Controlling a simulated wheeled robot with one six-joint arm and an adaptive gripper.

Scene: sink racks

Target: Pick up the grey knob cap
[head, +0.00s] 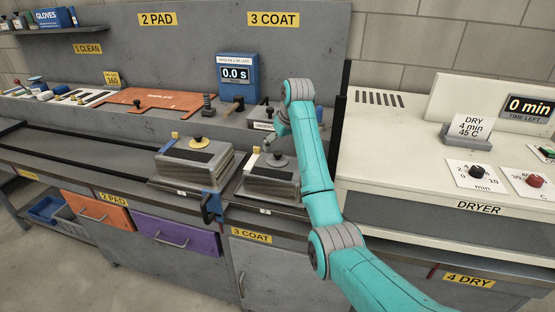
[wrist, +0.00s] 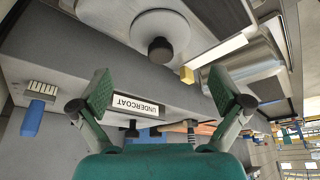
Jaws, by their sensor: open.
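The grey knob cap (head: 278,160), a round grey disc with a dark knob, sits on top of the right metal box (head: 270,184) at the 3 COAT station. In the wrist view the grey knob cap (wrist: 160,48) shows near the top, beyond the fingertips. My gripper (wrist: 164,88) is open, with its two green fingers spread wide and nothing between them. In the head view my arm partly hides the gripper, close to the cap on its far side.
A second metal box (head: 195,161) with a yellow-and-black knob stands to the left. A small yellow block (wrist: 187,75) is beside the cap. An UNDERCOAT label (wrist: 138,105) is on the ledge behind. The white dryer (head: 400,150) bounds the right side.

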